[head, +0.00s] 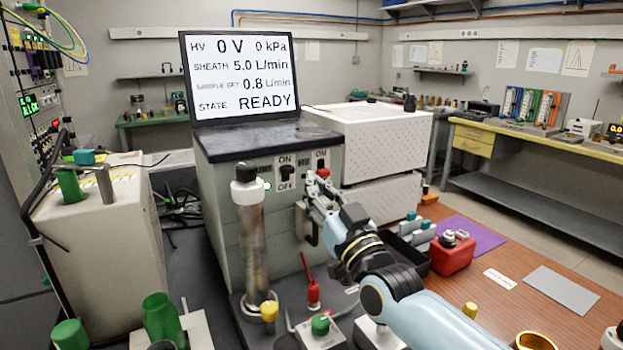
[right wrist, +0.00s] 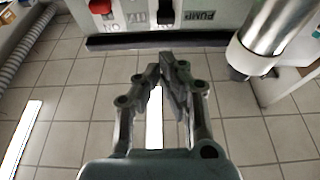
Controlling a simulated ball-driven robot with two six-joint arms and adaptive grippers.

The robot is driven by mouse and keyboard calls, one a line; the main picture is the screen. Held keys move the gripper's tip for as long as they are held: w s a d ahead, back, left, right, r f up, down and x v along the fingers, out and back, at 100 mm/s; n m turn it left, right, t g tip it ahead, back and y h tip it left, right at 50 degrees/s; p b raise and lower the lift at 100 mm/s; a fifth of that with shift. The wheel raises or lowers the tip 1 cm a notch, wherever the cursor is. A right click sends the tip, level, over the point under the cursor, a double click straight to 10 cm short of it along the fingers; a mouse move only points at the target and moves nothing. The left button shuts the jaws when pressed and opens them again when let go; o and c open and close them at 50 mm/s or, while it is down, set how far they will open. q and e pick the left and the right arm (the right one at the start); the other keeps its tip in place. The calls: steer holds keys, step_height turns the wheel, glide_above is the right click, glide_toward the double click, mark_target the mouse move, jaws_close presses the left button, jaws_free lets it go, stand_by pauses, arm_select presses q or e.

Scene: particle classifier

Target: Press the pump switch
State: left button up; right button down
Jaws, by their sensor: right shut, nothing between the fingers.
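The pump switch (head: 287,173) sits between ON and OFF labels on the front panel of the grey cabinet. In the right wrist view the black switch (right wrist: 171,13) is beside the PUMP label at the top edge. My right gripper (head: 313,187) is in front of the panel, below and right of the pump switch and close under the red HV switch (head: 322,173). In the right wrist view the fingers (right wrist: 166,72) are closed together and empty, with a visible gap to the switch. Whether they touch the panel is unclear in the head view. My left gripper is out of view.
A screen (head: 240,75) on the cabinet reads 0 V, 0 kPa and READY. A metal cylinder (head: 252,240) with a black cap stands before the panel's left part. A green light glows by the PUMP label.

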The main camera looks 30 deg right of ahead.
mark_target(294, 169)
steer(key=x, duration=0.7)
steer(key=shift+w+r+p, duration=0.1)
steer(key=shift+w+p, duration=0.05)
steer(key=shift+p, duration=0.25)
steer(key=shift+w+r, duration=0.1)
steer(key=shift+w, duration=0.35)
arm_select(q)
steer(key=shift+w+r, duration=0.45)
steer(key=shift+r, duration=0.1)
arm_select(e)
step_height(294, 169, down, 3)
steer(key=shift+f+b, duration=0.1)
steer(key=shift+b, duration=1.1)
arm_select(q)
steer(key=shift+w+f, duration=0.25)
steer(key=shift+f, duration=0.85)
